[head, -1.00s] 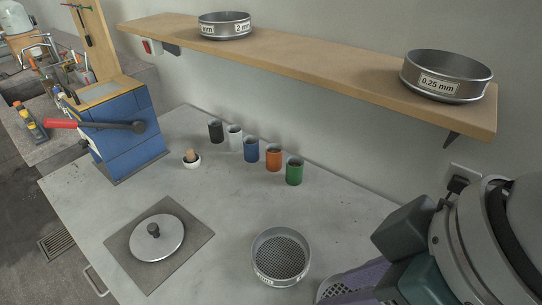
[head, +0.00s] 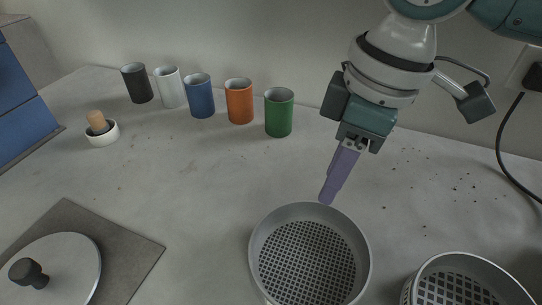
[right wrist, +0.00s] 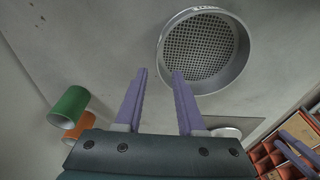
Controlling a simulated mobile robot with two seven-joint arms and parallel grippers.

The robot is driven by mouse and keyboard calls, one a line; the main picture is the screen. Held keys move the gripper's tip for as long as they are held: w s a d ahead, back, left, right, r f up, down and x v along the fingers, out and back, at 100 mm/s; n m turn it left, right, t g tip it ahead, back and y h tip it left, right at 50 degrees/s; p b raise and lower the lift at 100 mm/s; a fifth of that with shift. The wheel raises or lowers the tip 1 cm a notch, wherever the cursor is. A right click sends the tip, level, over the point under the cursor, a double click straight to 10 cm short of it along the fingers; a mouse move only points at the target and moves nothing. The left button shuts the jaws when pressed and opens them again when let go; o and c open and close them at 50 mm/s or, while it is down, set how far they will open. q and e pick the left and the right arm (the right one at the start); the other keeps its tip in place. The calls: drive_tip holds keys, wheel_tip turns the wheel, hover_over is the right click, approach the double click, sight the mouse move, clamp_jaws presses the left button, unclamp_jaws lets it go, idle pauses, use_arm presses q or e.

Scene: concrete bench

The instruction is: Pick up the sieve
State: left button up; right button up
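A round metal sieve (head: 308,258) with a mesh floor sits on the bench, low in the middle of the head view. A second mesh-bottomed metal sieve (head: 465,282) is cut off at the lower right. My right gripper (head: 327,198) points down just behind the middle sieve's far rim. In the right wrist view a sieve (right wrist: 203,48) lies beyond the right gripper's purple fingers (right wrist: 160,72), which are apart with nothing between them. Two purple bars (right wrist: 297,143) at that view's right edge look like my left gripper's fingers; their opening is unclear.
Black, white, blue, orange and green cups (head: 279,113) stand in a row at the back. A small white bowl (head: 102,137) holds a wooden-handled piece. A knobbed lid (head: 62,270) lies on a grey mat (head: 140,250) at left. A black cable hangs at right.

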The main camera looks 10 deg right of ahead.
sight(324, 206)
wheel_tip(324, 206, down, 2)
drive_tip(key=shift+f, duration=0.1)
use_arm(q)
drive_tip(key=shift+s+d+f+b, duration=0.1)
drive_tip(key=shift+s+f+b, duration=0.05)
drive_tip(key=shift+f+b, duration=0.7)
use_arm(e)
wheel_tip(324, 206, down, 5)
drive_tip(key=shift+w+r, duration=0.1)
drive_tip(key=shift+r, duration=0.1)
drive_tip(key=shift+a+f, duration=0.1)
drive_tip(key=shift+f, duration=0.15)
drive_tip(key=shift+c, duration=0.2)
clamp_jaws()
drive_tip(key=shift+r, duration=0.1)
